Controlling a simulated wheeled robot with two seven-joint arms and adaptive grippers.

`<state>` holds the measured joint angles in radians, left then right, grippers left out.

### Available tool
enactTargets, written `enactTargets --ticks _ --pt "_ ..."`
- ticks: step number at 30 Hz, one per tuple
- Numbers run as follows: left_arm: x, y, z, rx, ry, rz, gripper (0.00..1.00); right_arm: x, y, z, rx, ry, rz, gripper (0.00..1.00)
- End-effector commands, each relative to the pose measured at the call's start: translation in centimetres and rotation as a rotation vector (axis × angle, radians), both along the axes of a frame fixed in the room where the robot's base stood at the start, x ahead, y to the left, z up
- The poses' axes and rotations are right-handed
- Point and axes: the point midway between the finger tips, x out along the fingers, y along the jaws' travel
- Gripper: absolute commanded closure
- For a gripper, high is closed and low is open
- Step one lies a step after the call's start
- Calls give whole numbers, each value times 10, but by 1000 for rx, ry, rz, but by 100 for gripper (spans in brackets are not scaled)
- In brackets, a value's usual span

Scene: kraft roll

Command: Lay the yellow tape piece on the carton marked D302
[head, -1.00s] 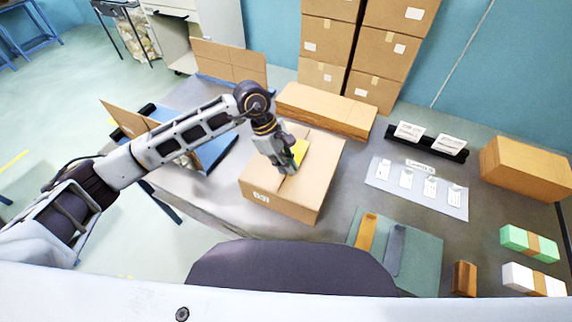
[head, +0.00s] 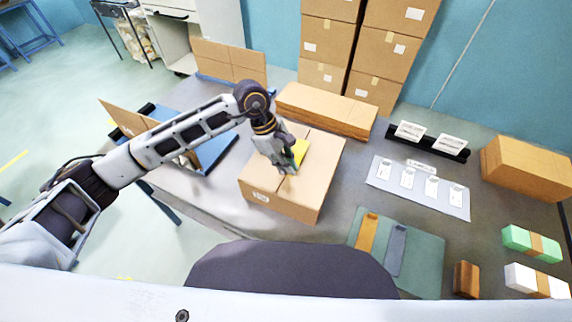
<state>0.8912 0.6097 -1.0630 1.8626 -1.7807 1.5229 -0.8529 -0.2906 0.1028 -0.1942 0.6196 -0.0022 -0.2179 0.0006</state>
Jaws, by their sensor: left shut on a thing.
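My left gripper (head: 286,166) is shut on the yellow tape piece (head: 301,150) and holds it at the top of a brown carton (head: 318,173). The tape piece shows as a small yellow patch beside the fingers, partly hidden by them. I cannot tell whether it touches the carton top. The carton is closed, stands on the grey table and has a printed mark on its front left side, too small to read surely. My right gripper is not in view.
A long flat carton (head: 325,111) lies behind, and stacked cartons (head: 379,52) stand at the back. To the right are a white label sheet (head: 418,187), a black holder (head: 427,141) and another carton (head: 527,168). A green mat (head: 421,262) lies in front.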

Motion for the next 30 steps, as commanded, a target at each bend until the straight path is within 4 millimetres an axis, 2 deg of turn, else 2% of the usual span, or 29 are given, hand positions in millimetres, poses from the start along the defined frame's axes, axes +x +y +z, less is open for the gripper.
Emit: enactTargets --ticks 5,6,11,17,23,30 --pt "0 0 0 0 0 0 100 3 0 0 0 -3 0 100" --pt "0 0 0 0 0 0 88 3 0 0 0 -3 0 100" --pt "0 0 0 0 0 0 68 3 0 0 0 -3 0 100" --pt "0 0 0 0 0 0 68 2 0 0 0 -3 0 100" --pt "0 0 0 0 0 0 47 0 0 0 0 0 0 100" --pt "0 0 0 0 0 0 47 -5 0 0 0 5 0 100"
